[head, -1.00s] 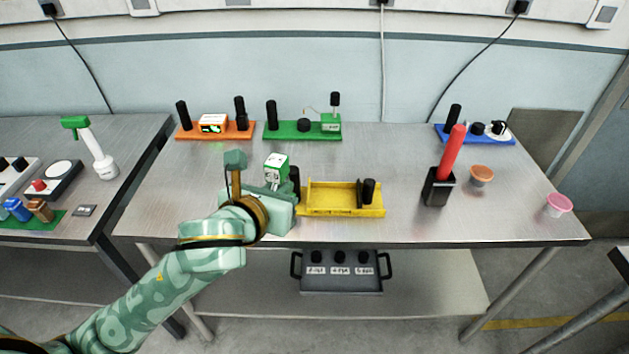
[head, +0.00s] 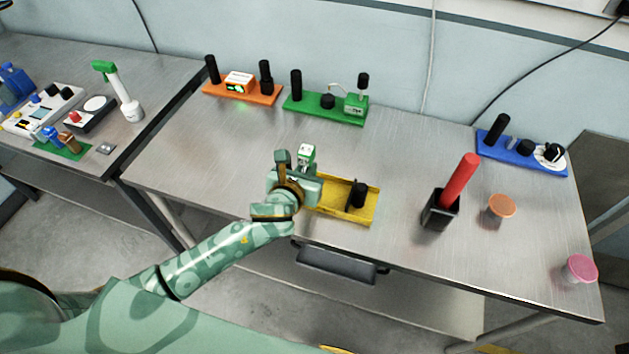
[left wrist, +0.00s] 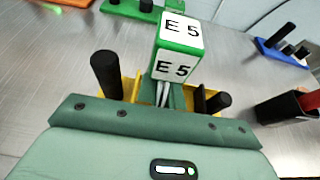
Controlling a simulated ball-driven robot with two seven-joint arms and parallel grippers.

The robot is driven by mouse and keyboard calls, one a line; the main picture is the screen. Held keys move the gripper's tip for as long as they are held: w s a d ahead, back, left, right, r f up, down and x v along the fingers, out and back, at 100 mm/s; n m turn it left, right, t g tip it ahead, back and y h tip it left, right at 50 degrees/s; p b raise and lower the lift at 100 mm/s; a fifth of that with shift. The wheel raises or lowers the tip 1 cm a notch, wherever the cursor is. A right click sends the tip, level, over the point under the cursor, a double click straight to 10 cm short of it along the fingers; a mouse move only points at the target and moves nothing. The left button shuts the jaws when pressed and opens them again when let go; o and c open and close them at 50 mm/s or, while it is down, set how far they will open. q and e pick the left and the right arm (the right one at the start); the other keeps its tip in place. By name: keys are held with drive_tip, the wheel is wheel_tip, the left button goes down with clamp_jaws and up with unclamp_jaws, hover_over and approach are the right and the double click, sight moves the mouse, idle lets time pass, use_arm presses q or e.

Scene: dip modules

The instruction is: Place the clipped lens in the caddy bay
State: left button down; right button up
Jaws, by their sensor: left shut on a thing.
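My left gripper (head: 303,172) is shut on a green block with white "E 5" labels (head: 306,157), held near the left end of the yellow module (head: 350,214). In the left wrist view the block (left wrist: 175,58) stands upright above the pale fingers (left wrist: 163,94), between two black posts, with yellow behind. I cannot make out a lens on it. My right gripper is not in view.
Orange (head: 240,92), green (head: 325,108) and blue (head: 520,155) modules line the table's back. A black holder with a red rod (head: 440,208), an orange cup (head: 500,208) and a pink-lidded cup (head: 579,269) are at right. The table middle is clear.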

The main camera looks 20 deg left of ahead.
use_arm(q)
drive_tip(key=w+f, duration=0.1)
drive_tip(key=w+f+b, duration=0.1)
drive_tip(key=f, duration=0.1)
drive_tip(key=shift+w+d+f, duration=0.1)
drive_tip(key=shift+w+d, duration=0.05)
drive_tip(key=shift+d, duration=0.2)
drive_tip(key=shift+w+f, duration=0.35)
drive_tip(key=shift+f, duration=0.05)
wheel_tip(320, 180, down, 4)
drive_tip(key=shift+r+b, duration=0.25)
drive_tip(key=shift+b, duration=0.85)
drive_tip(key=shift+w+r, duration=0.1)
drive_tip(key=shift+r, duration=0.05)
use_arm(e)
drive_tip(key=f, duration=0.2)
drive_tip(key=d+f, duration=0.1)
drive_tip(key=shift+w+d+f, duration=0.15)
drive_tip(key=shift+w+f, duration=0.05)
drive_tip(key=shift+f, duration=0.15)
use_arm(q)
drive_tip(key=c, duration=1.5)
unclamp_jaws()
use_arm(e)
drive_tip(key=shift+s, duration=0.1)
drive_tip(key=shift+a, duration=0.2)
